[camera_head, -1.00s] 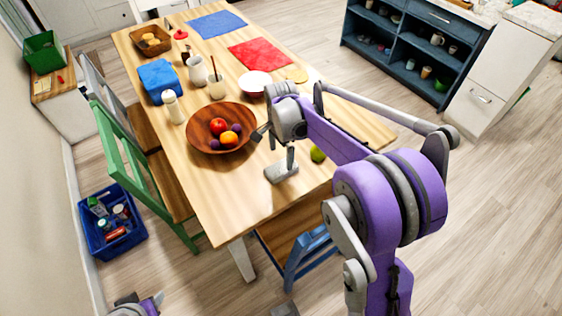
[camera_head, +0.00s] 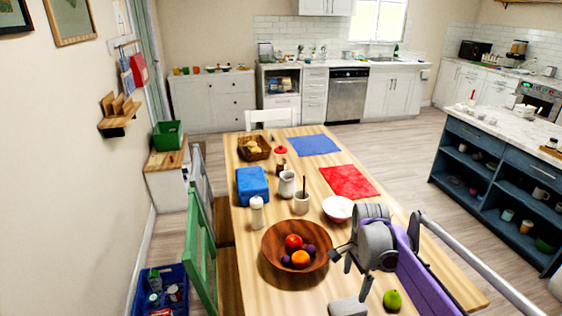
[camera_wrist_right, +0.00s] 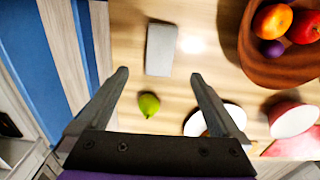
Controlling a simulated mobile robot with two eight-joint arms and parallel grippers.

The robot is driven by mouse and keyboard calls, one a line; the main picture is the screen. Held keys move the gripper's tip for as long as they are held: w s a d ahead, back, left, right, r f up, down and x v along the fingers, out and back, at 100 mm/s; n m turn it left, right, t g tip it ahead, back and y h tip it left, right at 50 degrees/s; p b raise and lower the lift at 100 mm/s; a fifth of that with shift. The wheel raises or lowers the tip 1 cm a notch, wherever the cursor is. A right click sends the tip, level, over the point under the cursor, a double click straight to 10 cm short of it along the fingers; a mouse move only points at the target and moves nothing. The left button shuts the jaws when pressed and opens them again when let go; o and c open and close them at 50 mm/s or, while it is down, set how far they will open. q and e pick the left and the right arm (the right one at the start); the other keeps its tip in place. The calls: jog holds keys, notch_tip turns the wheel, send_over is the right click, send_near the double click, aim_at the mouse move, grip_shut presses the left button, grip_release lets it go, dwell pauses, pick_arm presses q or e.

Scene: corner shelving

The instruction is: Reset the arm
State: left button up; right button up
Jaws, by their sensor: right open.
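My right gripper (camera_head: 350,268) is open and empty above the table (camera_head: 260,299), just right of the wooden fruit bowl. Its purple and grey arm comes in from the lower right. In the right wrist view the two fingers of the gripper (camera_wrist_right: 160,76) are spread apart over the table, with nothing held between them. A green pear (camera_head: 392,300) lies on the table below; it also shows in the wrist view (camera_wrist_right: 149,105). A grey block (camera_head: 348,307) lies near the pear and shows in the wrist view (camera_wrist_right: 160,50). My left gripper is not in view.
The wooden bowl (camera_head: 272,270) holds several fruits. A white bowl (camera_head: 338,210), a jug (camera_head: 287,184), a blue box (camera_head: 252,184) and a red mat (camera_head: 348,182) are farther back. A green chair (camera_head: 201,250) stands left; a blue shelf unit (camera_head: 490,190) stands right.

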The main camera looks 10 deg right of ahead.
jog(key=s+a+n+t+p, duration=0.1)
jog(key=s+a+n, duration=0.2)
jog(key=s+n, duration=0.2)
jog(key=s+a+r+n+t+p, duration=0.1)
jog(key=s+a+n+t+p, duration=0.1)
jog(key=s+n, duration=0.4)
jog(key=s+a+r+n+t+p, duration=0.1)
jog(key=s+a+n+t, duration=0.1)
jog(key=s+a+n, duration=0.3)
jog(key=s, duration=0.4)
jog(key=shift+s, duration=0.3)
jog(key=shift+r, duration=0.1)
